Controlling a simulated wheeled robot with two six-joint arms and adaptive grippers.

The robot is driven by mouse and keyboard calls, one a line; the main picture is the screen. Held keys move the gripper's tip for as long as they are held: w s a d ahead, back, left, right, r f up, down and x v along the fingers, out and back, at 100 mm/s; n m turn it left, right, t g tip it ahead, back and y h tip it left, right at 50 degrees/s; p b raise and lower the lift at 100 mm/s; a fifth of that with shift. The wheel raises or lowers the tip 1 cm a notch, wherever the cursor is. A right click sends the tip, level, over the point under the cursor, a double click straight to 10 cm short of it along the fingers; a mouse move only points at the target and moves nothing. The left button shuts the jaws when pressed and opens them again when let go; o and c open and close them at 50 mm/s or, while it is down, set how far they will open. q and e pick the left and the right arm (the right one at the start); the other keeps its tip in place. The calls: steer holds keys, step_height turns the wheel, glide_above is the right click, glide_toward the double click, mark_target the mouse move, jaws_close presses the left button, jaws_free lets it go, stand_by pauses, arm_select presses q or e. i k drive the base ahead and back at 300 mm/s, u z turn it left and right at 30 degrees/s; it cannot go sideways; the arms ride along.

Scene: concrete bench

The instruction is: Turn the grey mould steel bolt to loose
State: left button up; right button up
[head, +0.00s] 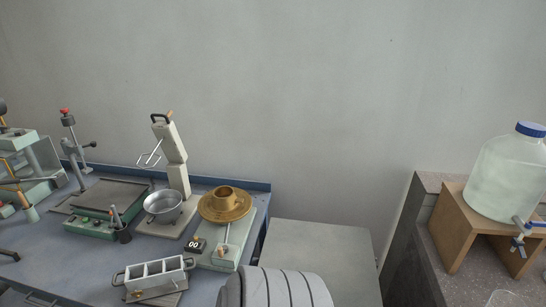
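A grey three-compartment mould (158,272) sits on the blue bench near its front, at the lower left of the head view. It has a loop handle at each end and rests on a flat grey plate. A small fastener shows low at its front left corner, but it is too small to tell which way it is turned. Neither my left nor my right gripper is in view.
A grey rounded banded form fills the bottom middle. A water jug (506,180) stands far right.

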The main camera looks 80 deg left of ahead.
mark_target(155, 278)
steer(key=z, duration=0.1)
steer(key=k, duration=2.1)
steer(key=u, duration=0.4)
